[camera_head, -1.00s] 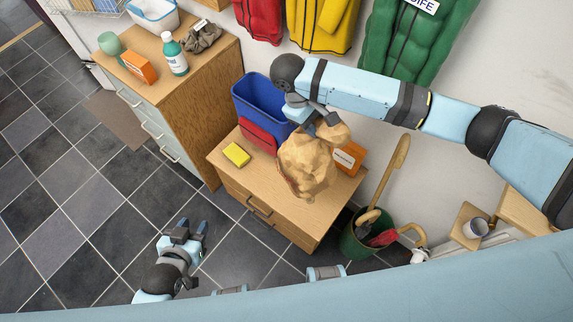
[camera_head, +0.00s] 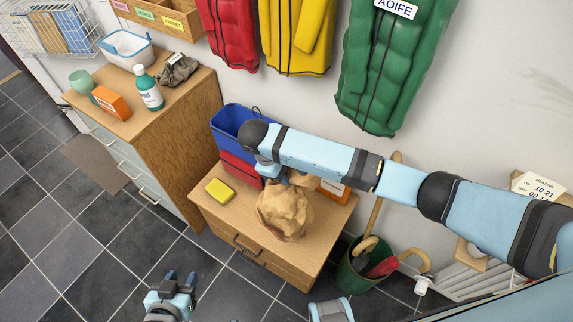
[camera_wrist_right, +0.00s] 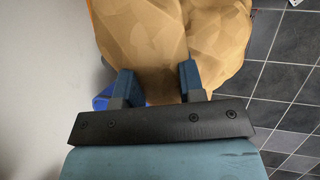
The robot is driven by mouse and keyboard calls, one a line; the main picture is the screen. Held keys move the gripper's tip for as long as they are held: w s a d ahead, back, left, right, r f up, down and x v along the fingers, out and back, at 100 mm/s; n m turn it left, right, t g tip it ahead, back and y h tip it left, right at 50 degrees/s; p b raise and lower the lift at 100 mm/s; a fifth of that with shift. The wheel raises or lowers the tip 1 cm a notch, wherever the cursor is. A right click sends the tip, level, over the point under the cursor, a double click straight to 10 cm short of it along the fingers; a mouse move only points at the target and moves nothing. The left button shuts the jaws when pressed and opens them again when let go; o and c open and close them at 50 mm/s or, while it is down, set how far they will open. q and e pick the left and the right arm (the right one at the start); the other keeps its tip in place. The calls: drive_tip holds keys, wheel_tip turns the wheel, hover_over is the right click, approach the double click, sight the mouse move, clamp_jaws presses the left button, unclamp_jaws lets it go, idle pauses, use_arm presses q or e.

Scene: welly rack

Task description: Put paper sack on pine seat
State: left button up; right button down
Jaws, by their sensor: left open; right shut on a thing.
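The paper sack (camera_head: 285,212) is a crumpled tan bag over the right part of the pine seat (camera_head: 222,212), a low wooden bench with a drawer. In the head view it covers part of the seat top; whether its base touches the wood I cannot tell. My right gripper (camera_wrist_right: 158,85) is shut on the sack's upper part, and the sack fills the upper wrist view (camera_wrist_right: 215,40). In the head view my own arm mostly hides that gripper. My left gripper (camera_head: 180,280) is open and empty above the floor tiles, in front of the seat and apart from it.
On the seat are a yellow sponge (camera_head: 219,190), a red item (camera_head: 241,171), a blue bin (camera_head: 232,122) and an orange box (camera_head: 334,190) partly behind my arm. A green bucket with umbrellas (camera_head: 352,278) stands right of the seat. A drawer cabinet (camera_head: 170,135) stands left.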

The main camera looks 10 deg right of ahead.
drive_tip(key=shift+w+f, duration=0.1)
drive_tip(key=shift+f, duration=1.25)
use_arm(q)
drive_tip(key=shift+w+r+b, duration=0.1)
drive_tip(key=shift+r+b, duration=0.05)
drive_tip(key=shift+b, duration=0.15)
use_arm(e)
drive_tip(key=shift+f, duration=2.2)
drive_tip(key=c, duration=0.7)
unclamp_jaws()
drive_tip(key=shift+f, duration=0.1)
